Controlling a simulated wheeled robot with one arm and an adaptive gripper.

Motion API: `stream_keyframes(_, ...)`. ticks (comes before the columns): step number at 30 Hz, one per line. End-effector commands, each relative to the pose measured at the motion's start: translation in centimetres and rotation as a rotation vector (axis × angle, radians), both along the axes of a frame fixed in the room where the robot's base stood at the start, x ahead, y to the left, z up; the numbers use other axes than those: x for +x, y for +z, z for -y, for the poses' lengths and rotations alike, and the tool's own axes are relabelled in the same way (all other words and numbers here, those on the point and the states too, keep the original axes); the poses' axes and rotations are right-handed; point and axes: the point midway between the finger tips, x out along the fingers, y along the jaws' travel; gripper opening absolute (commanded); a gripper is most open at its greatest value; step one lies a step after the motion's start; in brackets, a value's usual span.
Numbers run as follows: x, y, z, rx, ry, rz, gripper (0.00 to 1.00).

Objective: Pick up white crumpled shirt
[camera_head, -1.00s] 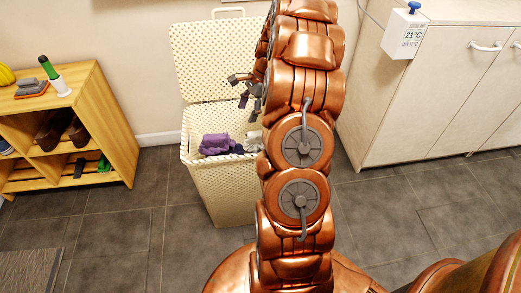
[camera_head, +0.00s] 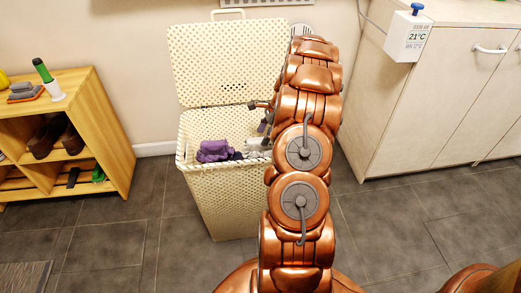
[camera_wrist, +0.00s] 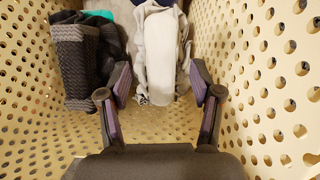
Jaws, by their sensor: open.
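The white crumpled shirt (camera_wrist: 160,50) lies in the hamper, straight ahead of my gripper in the wrist view. A pale piece of it (camera_head: 258,145) shows beside my arm in the head view. My gripper (camera_wrist: 160,82) is open and empty, its two fingers spread to either side of the shirt's near end. In the head view my gripper (camera_head: 264,118) is over the hamper's right side, partly hidden by my arm. I cannot tell whether the fingers touch the shirt.
The cream perforated hamper (camera_head: 217,200) stands with its lid (camera_head: 225,60) open against the wall. Its walls flank my gripper closely. A dark ribbed cloth (camera_wrist: 75,65) lies left of the shirt. A wooden shelf (camera_head: 105,120) stands left; a pale cabinet (camera_head: 420,110) stands right.

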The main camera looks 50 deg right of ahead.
Motion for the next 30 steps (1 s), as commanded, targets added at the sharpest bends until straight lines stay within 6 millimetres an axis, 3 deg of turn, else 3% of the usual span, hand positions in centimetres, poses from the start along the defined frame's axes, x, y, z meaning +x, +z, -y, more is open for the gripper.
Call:
stream_keyframes(1, 0.3, -1.1, -0.3, 0.001, 0.001, -0.002, 0.65)
stream_keyframes(6, 0.7, -2.7, -0.9, 0.002, 0.002, -0.003, 0.65)
stream_keyframes(14, 0.8, -2.8, -1.0, 0.002, 0.002, -0.001, 0.64)
stream_keyframes(30, 0.8, -2.8, -1.0, 0.002, 0.001, -0.002, 0.07)
